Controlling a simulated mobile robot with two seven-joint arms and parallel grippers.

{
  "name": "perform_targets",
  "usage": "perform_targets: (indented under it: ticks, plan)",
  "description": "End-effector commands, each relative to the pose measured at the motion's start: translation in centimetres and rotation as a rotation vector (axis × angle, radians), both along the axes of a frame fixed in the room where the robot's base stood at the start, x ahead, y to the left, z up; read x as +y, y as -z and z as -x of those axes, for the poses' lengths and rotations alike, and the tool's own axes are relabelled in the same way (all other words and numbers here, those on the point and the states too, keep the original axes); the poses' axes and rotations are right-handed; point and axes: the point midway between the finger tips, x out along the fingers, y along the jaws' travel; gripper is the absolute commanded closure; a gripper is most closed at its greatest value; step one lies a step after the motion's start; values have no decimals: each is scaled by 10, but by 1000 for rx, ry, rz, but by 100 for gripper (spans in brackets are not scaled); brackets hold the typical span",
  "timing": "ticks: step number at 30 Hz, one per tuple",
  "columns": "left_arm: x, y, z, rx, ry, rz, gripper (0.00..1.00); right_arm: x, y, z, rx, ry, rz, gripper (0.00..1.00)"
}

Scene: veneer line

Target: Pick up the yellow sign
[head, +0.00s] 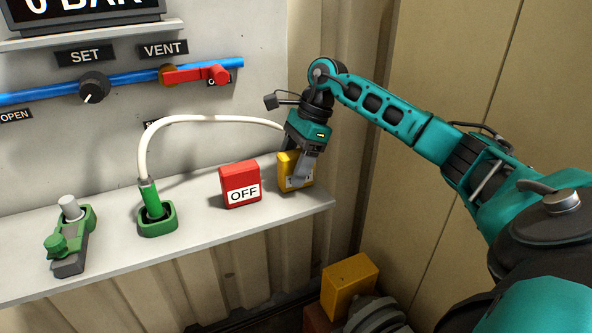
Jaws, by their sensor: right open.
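The yellow sign (284,164) stands upright near the right end of the grey shelf (235,222), just right of the red OFF sign (240,184). Its white label is mostly hidden behind my right gripper. My right gripper (301,178) comes in from the right and above. It is open, with its fingers over the front right part of the yellow sign. Whether they touch it I cannot tell. My left gripper is not in view.
A green socket with a plug (156,222) and white hose stands left of the OFF sign. A green clamp-like part (70,240) stands at far left. A red-handled valve (195,75) is above. A yellow box (348,284) lies low, below the shelf's right end.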

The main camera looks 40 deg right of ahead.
Motion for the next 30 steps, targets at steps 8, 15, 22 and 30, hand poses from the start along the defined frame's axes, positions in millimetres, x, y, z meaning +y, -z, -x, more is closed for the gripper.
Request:
perform_targets:
  ticks: [8, 15, 22, 30]
  plan:
    - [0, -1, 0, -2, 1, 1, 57, 0, 0, 0, 0, 0, 0, 47]
    - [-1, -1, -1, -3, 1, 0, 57, 0, 0, 0, 1, 0, 0, 70]
    - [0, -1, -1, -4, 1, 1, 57, 0, -1, 0, 0, 0, 0, 91]
    - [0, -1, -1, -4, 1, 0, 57, 0, -3, 0, 0, 0, 0, 91]
